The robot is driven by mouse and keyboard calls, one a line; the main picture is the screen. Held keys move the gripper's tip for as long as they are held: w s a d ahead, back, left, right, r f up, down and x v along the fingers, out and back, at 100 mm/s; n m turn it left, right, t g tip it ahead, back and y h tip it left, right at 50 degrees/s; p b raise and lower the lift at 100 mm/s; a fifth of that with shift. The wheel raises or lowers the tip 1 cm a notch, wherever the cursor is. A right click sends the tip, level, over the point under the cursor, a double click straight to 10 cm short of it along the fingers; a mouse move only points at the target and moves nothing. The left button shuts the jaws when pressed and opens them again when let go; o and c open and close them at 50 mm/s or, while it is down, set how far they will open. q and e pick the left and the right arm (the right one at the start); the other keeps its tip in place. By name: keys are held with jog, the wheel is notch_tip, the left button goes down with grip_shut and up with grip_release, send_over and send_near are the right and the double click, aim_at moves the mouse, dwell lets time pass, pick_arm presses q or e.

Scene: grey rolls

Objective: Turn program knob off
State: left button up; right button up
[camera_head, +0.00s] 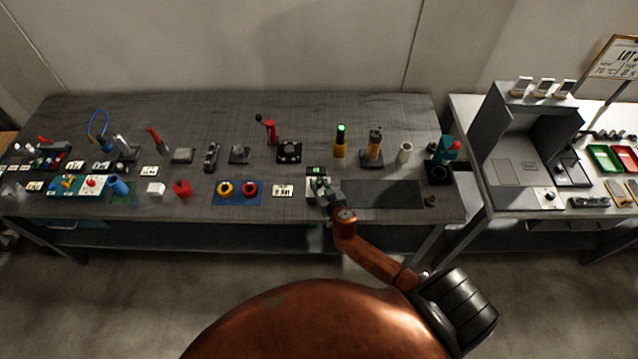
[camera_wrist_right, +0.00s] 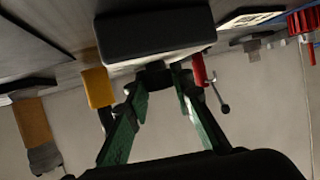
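A small panel with a lit green display (camera_head: 316,170) stands at the front of the grey bench in the head view. My right gripper (camera_head: 322,190) is over the front of this panel and covers much of it. In the right wrist view a black box with a pale front face hangs over a dark knob (camera_wrist_right: 154,76). My right gripper's green fingers (camera_wrist_right: 158,80) flank this knob, with no clear gap on either side. The knob's marks and pointer cannot be read. My left gripper is not in view.
A dark flat plate (camera_head: 382,194) lies right of the panel. A label card (camera_head: 283,191) and a blue mat with yellow and red buttons (camera_head: 237,199) are to the left. Behind stand a yellow post with a green light (camera_head: 340,147) and a red-handled crank (camera_head: 268,128).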

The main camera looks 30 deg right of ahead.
grip_shut()
jog(key=shift+d, duration=0.2)
jog(key=shift+a, duration=0.1)
